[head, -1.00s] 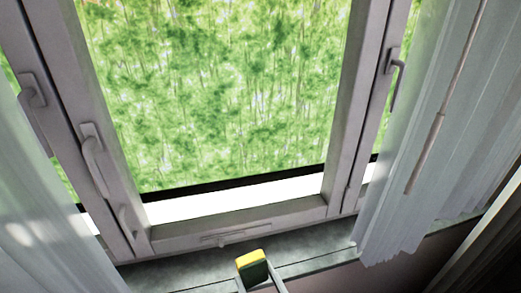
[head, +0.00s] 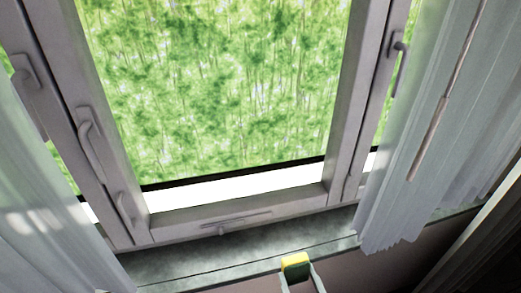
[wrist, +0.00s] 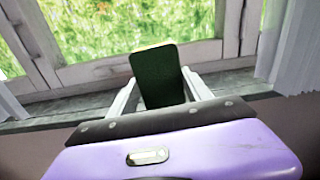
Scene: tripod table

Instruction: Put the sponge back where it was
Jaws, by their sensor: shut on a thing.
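The sponge (head: 295,264) is yellow with a dark green side and shows at the bottom of the head view. My gripper (head: 301,275) is shut on it, with one finger on each side. In the wrist view the sponge (wrist: 159,76) stands upright between the fingers of my gripper (wrist: 161,92), its dark green face toward the camera. In the head view the sponge appears at the front edge of the grey window sill (head: 190,262). I cannot tell whether it touches the sill. No tripod table shows in either view.
A closed window with a pale frame (head: 240,218) and handles (head: 92,145) stands behind the sill. White curtains hang at the left (head: 40,215) and right (head: 420,150), the right one reaching down over the sill. The visible sill is bare.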

